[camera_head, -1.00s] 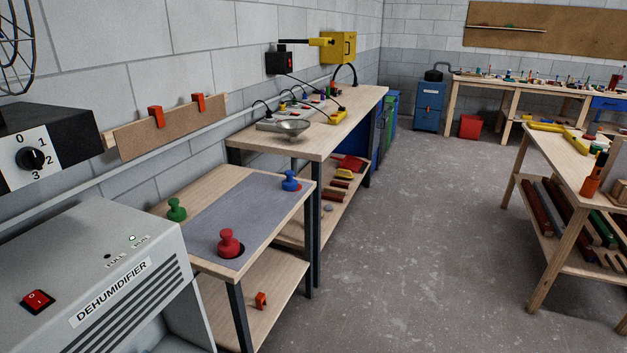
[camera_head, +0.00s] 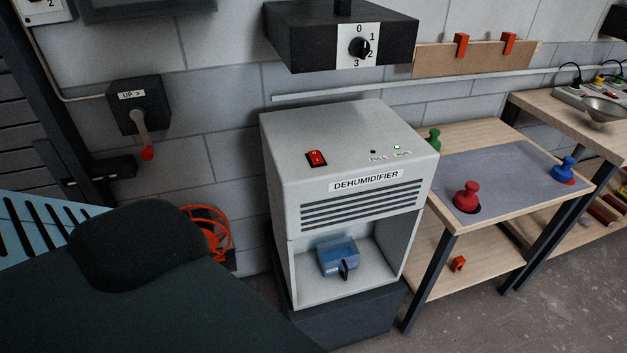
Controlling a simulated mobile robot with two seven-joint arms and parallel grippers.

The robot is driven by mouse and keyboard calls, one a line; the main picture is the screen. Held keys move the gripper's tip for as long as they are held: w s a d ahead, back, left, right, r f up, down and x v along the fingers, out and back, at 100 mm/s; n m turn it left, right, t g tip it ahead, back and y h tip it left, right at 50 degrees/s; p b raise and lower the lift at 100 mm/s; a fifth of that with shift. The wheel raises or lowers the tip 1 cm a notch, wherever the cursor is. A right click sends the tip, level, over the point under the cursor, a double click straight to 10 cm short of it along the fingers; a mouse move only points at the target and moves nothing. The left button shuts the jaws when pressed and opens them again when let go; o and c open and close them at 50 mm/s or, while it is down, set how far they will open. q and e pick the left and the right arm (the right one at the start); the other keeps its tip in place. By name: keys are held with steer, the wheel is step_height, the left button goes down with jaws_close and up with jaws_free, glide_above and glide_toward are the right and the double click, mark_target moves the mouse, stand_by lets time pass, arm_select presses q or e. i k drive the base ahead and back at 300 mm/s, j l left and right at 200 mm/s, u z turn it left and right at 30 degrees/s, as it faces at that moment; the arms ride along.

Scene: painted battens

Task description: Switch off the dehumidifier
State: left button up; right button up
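The dehumidifier (camera_head: 290,186) is a light grey box in the middle of the head view, on a dark base (camera_head: 350,322). A red rocker switch (camera_head: 316,158) sits on the left of its sloping top. Two small indicator spots are at the right of the top; the right one (camera_head: 397,147) looks bright, the left one dark. Which way the rocker is pressed is too small to tell. A blue container (camera_head: 338,256) sits in the open bay below the slotted front. Neither of my grippers is in view.
A black unit with a numbered dial (camera_head: 360,48) is on the wall above. A low table (camera_head: 528,150) with red, blue and green knobbed pieces stands close on the right. A large dark shape (camera_head: 140,250) fills the lower left. A lever box (camera_head: 140,105) is on the wall.

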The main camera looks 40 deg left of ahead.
mark_target(315, 155)
steer(key=u, duration=1.05)
